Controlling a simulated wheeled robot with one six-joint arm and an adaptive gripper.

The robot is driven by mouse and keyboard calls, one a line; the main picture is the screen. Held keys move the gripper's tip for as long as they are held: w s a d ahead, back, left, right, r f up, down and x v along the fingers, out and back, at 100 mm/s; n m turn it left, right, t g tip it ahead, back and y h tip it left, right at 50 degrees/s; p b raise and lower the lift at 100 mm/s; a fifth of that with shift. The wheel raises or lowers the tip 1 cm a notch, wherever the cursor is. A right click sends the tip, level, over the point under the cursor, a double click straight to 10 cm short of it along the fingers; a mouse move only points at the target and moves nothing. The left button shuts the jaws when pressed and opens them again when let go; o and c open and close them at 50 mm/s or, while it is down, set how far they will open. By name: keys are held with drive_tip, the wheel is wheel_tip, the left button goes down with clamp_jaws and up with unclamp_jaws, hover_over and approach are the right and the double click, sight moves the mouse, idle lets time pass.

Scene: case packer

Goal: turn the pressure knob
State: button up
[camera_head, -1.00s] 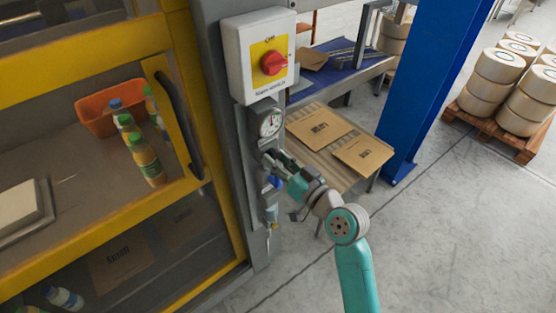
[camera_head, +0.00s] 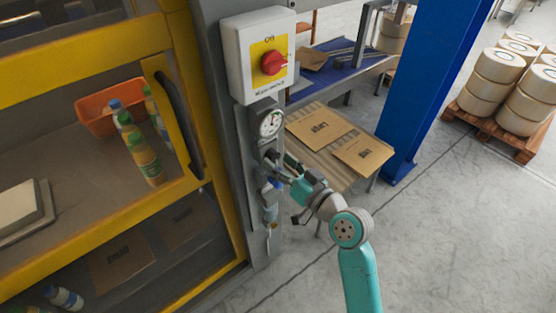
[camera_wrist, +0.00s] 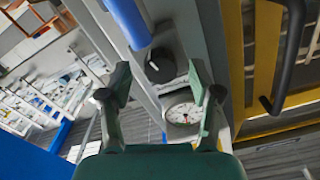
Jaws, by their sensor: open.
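The pressure knob is a round black knob (camera_wrist: 160,65) in the wrist view, between my open fingertips and beyond them. In the head view the dark knob (camera_head: 271,156) sits on the grey post just below the round white pressure gauge (camera_head: 270,122). The gauge also shows in the wrist view (camera_wrist: 183,114), with a small red and green mark. My gripper (camera_head: 285,170) is open and empty to the right of the knob, with its fingers toward the post. The wrist view shows both fingers (camera_wrist: 159,80) apart. I cannot tell whether either touches the knob.
A blue cylinder (camera_wrist: 127,20) is beside the knob. A red switch (camera_head: 273,63) on a white box is above the gauge. The yellow-framed door with a black handle (camera_head: 180,124) is left.

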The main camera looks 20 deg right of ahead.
drive_tip(key=v, duration=1)
drive_tip(key=shift+s, duration=0.4)
drive_tip(key=shift+d+r, duration=0.1)
drive_tip(key=s+a+f+m+g+h, duration=0.1)
drive_tip(key=s+f+m+g+h, duration=0.15)
drive_tip(key=s+f+h, duration=0.75)
drive_tip(key=s+a+n+y, duration=0.2)
drive_tip(key=s+n+y, duration=0.1)
drive_tip(key=s, duration=1.8)
drive_tip(key=shift+s+a+f+y, duration=0.35)
drive_tip(key=shift+y, duration=0.35)
idle(0.6)
